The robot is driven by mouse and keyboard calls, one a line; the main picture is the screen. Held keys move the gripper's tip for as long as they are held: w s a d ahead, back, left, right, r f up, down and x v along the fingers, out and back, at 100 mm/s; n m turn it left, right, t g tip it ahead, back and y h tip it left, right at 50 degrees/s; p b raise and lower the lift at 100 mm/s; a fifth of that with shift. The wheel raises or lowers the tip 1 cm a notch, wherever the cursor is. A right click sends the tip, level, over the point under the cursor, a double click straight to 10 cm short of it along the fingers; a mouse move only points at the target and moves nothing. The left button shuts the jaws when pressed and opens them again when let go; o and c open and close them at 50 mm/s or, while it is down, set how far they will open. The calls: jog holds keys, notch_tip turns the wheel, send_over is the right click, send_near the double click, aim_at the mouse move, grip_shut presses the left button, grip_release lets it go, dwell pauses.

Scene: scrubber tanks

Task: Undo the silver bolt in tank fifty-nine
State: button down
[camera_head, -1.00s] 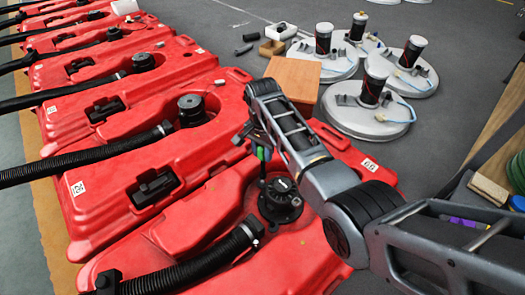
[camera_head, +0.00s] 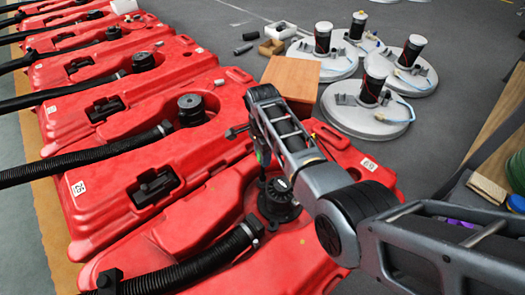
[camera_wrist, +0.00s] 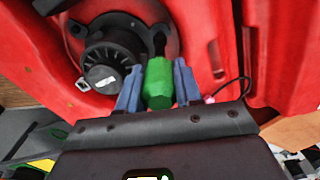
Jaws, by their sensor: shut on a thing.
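My gripper (camera_wrist: 158,88) is shut on a green-handled tool (camera_wrist: 159,84), gripping the handle between two blue-grey fingers. The tool's dark shaft (camera_wrist: 159,43) points into the recess of a red tank (camera_wrist: 205,30), beside a black round fitting (camera_wrist: 105,62). I cannot tell whether its tip touches anything. In the head view my gripper (camera_head: 262,158) is over the nearest red tank (camera_head: 205,215), just above the black fitting (camera_head: 279,197). That tank's label (camera_head: 369,164) is too small to read surely. No silver bolt can be made out; the tool and gripper cover that spot.
More red tanks (camera_head: 110,95) with black hoses (camera_head: 85,157) stand in a row to the left and behind. A wooden box (camera_head: 292,78) and several white discs with dark motors (camera_head: 370,112) are on the grey floor behind my arm. Shelving (camera_head: 490,135) is at right.

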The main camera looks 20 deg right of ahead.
jog(key=m, duration=0.4)
jog(key=shift+m+p, duration=0.3)
jog(key=shift+p, duration=0.1)
jog(key=m, duration=0.3)
jog(key=shift+a+r, duration=0.1)
jog(key=m+p, duration=0.1)
jog(key=m, duration=0.6)
jog(key=c, duration=1.4)
grip_release()
grip_shut()
jog(key=shift+f+b, duration=0.8)
jog(key=shift+f, duration=0.2)
